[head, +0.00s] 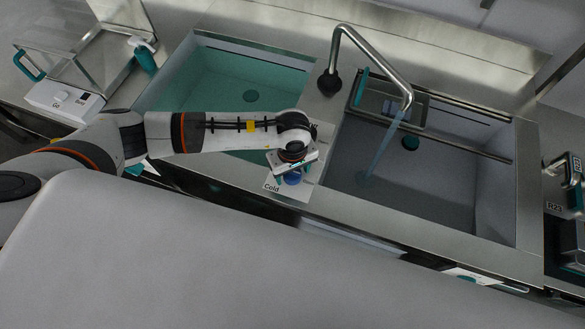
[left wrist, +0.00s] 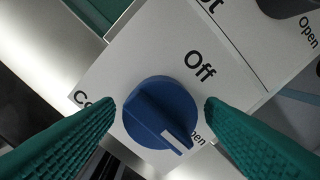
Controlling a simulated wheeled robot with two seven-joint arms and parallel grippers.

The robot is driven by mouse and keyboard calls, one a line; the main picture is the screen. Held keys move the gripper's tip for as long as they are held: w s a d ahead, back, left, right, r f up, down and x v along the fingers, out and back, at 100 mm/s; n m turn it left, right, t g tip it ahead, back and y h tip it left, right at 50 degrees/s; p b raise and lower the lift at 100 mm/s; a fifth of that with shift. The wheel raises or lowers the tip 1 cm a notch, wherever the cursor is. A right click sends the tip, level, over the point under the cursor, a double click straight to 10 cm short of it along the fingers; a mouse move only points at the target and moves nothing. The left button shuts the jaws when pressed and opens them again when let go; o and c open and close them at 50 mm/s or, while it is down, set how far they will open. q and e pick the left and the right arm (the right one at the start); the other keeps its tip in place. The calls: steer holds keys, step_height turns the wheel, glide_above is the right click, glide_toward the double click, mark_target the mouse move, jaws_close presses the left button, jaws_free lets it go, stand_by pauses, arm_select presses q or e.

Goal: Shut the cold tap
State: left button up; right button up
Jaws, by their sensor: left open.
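The cold tap is a blue round knob (left wrist: 160,112) on a white panel labelled Cold (head: 272,187). Its white pointer mark faces the lower right in the left wrist view, beside the partly hidden word Open, away from Off. The knob also shows in the head view (head: 292,179), partly under my left gripper (head: 294,168). My left gripper is open, with one green finger on each side of the knob; I cannot tell whether they touch it. Water (head: 380,150) runs from the curved metal spout (head: 365,52) into the right basin. My right gripper is not in view.
A dark knob (left wrist: 285,5) sits on the neighbouring panel in the left wrist view. The left basin (head: 215,75) holds greenish water. The right basin (head: 450,190) has a rail and a small tray. A clear-lidded device (head: 65,100) stands at the left.

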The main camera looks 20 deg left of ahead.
arm_select(q)
steer(key=shift+f, duration=0.1)
steer(key=c, duration=1)
